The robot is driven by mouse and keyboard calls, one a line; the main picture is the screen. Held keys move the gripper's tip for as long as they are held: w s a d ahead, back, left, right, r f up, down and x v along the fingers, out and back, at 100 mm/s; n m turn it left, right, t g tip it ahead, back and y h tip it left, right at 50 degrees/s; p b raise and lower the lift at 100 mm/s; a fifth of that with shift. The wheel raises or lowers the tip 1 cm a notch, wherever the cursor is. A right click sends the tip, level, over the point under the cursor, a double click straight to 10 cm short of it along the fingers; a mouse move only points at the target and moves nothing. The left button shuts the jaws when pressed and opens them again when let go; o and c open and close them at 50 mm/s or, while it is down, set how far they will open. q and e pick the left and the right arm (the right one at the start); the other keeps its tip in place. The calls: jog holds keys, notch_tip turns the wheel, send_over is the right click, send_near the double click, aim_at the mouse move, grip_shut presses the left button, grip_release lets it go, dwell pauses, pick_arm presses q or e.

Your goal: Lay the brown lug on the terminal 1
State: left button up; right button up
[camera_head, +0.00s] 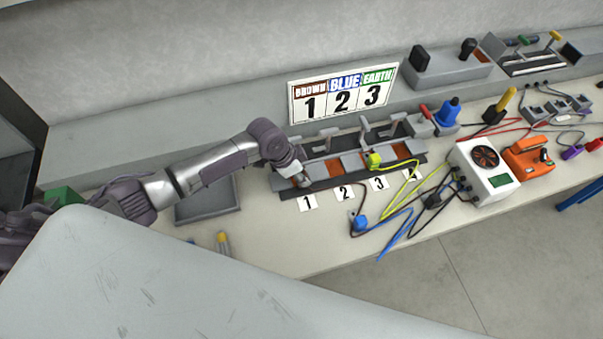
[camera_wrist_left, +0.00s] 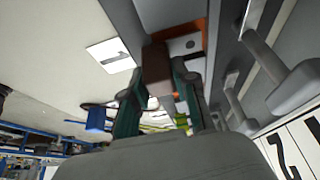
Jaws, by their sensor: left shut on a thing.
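My left gripper (camera_head: 303,181) is at the left end of the terminal block (camera_head: 333,165), over terminal 1, just behind the card marked 1 (camera_head: 307,203). In the left wrist view its fingers (camera_wrist_left: 167,80) are shut on the brown lug (camera_wrist_left: 158,73), close to an orange metal plate (camera_wrist_left: 195,38). I cannot tell whether the lug touches the plate. The hand hides most of the lug in the head view. The card marked 1 also shows in the left wrist view (camera_wrist_left: 110,56). My right gripper is not in view.
A yellow-green lug (camera_head: 374,160) sits on the block near card 3. A blue lug (camera_head: 359,223) lies on the bench with loose wires. Grey levers (camera_head: 365,130) stand along the block's back. A sign (camera_head: 343,93) reads brown 1, blue 2, earth 3. A grey tray (camera_head: 207,203) is at left.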

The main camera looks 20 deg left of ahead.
pick_arm(q)
jog(key=shift+f, duration=0.4)
jog(key=o, duration=1.1)
jog(key=shift+r, duration=0.1)
jog(key=shift+c, duration=0.2)
jog(key=v, duration=1.2)
